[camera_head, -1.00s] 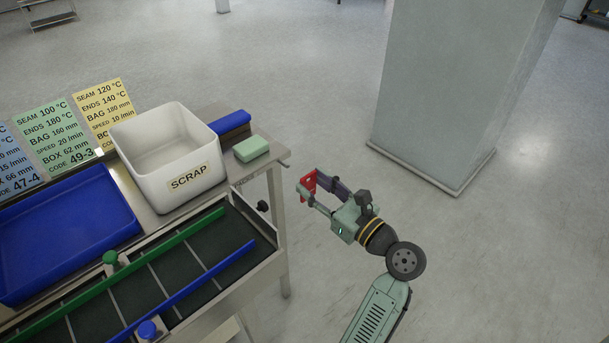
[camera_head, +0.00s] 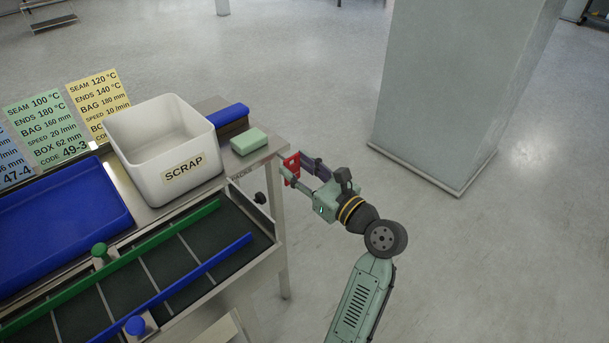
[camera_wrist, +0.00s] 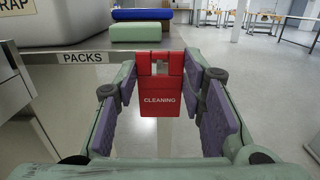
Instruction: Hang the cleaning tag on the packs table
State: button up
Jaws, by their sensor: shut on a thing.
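The red cleaning tag (camera_head: 291,168), with white CLEANING lettering, is between the fingers of my gripper (camera_head: 298,170). In the wrist view the tag (camera_wrist: 161,100) hangs upright, with a notch-like opening near its top. My gripper (camera_wrist: 165,75) is shut on it. The packs table (camera_head: 268,152) has a metal top, and a PACKS label (camera_wrist: 82,58) shows on its edge. The tag is close to the table's right end in the head view. I cannot tell whether it touches the table, and any hook there is hidden or too small to make out.
A green block (camera_head: 250,141), a blue-topped block (camera_head: 229,116) and a white SCRAP bin (camera_head: 150,165) stand on the table. A conveyor (camera_head: 170,262) with green and blue rails lies in front. The floor right of the table is clear up to a grey pillar (camera_head: 455,90).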

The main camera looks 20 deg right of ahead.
aim_at(293, 168)
jog(key=shift+f+b+x, duration=0.25)
jog(key=shift+b+x, duration=0.75)
jog(key=shift+x, duration=0.35)
jog(key=shift+w+a+r+p, duration=0.1)
jog(key=shift+w+p, duration=0.15)
jog(key=shift+p, duration=0.25)
jog(key=shift+w+a+f+p, duration=0.1)
jog(key=shift+w+f+p, duration=0.15)
jog(key=shift+p, duration=0.3)
jog(key=shift+w+f, duration=0.1)
jog(key=shift+f, duration=0.05)
jog(key=o, duration=1)
jog(key=shift+c, duration=0.2)
jog(key=v, duration=1.2)
